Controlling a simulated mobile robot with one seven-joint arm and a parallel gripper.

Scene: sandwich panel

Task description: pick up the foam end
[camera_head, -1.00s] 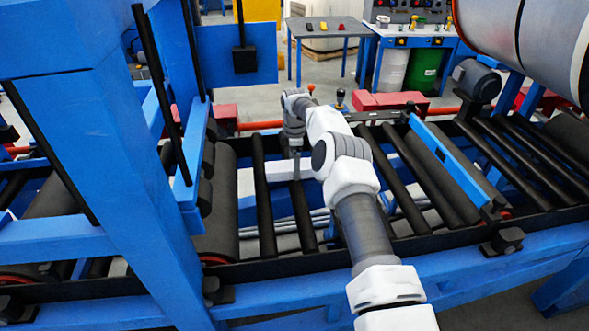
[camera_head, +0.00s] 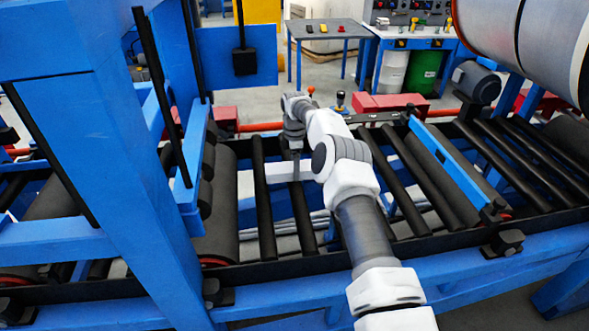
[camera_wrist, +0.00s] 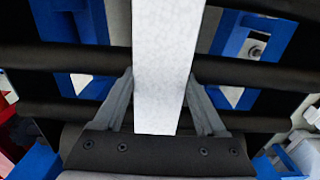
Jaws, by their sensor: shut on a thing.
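The foam end is a white, speckled strip (camera_wrist: 166,60) running down the middle of the wrist view. My gripper (camera_wrist: 160,88) has one grey finger along each side of it and is shut on it. In the head view the white strip (camera_head: 278,172) shows among the black rollers, left of my gripper (camera_head: 296,172). My wrist and arm hide part of it there. I cannot tell from these views whether the strip is clear of the rollers.
Black conveyor rollers (camera_head: 304,215) lie under and around my gripper, with gaps between them. A blue frame post (camera_head: 115,170) stands close on the left. A blue crossbar (camera_head: 448,162) lies over the rollers on the right. A large grey roll (camera_head: 490,25) hangs at upper right.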

